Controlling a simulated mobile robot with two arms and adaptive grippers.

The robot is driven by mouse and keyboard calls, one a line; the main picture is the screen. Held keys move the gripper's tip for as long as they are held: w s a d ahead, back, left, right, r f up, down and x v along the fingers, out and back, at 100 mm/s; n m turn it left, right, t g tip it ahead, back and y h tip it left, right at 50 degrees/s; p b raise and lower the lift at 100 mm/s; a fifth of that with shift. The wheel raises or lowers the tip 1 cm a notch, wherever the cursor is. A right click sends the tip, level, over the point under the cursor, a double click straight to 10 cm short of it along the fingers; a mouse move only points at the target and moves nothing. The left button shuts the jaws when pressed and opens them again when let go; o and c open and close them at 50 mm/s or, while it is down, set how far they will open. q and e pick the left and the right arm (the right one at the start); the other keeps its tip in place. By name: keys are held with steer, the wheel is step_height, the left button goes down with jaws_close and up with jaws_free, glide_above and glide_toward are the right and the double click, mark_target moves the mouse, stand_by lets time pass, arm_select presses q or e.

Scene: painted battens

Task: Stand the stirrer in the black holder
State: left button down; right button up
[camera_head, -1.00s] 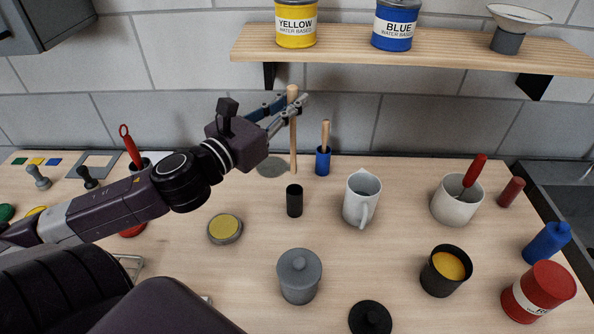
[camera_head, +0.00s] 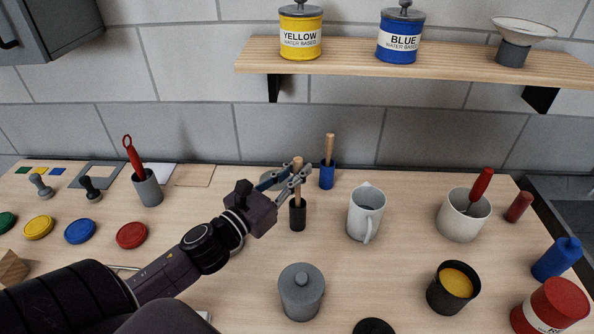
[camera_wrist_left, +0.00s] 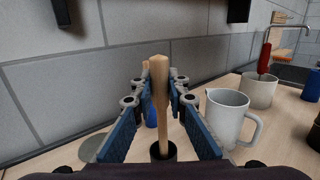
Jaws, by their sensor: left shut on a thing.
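The stirrer (camera_head: 297,166) is a pale wooden stick. It stands nearly upright with its lower end inside the mouth of the black holder (camera_head: 297,217), a small dark cylinder on the counter. My left gripper (camera_head: 285,181) is shut on the stirrer just above the holder. In the left wrist view the stirrer (camera_wrist_left: 160,95) runs down between the fingers into the black holder (camera_wrist_left: 163,153). How deep its lower end sits is hidden. My right gripper is not in view.
A blue holder (camera_head: 327,175) with another wooden stick stands just behind. A white jug (camera_head: 366,212) stands to the right and a grey lidded pot (camera_head: 301,293) in front. A grey cup (camera_head: 147,188) with a red tool is at the left.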

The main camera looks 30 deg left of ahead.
arm_select(q)
steer(key=shift+f, duration=0.1)
steer(key=c, duration=1.9)
jaws_free()
steer(key=shift+r, duration=0.25)
steer(key=s+a+b, duration=0.1)
steer(key=s+b, duration=0.2)
steer(key=s, duration=0.9)
steer(key=shift+f+b, duration=0.4)
steer(key=shift+f, duration=0.05)
steer(key=shift+a, duration=0.1)
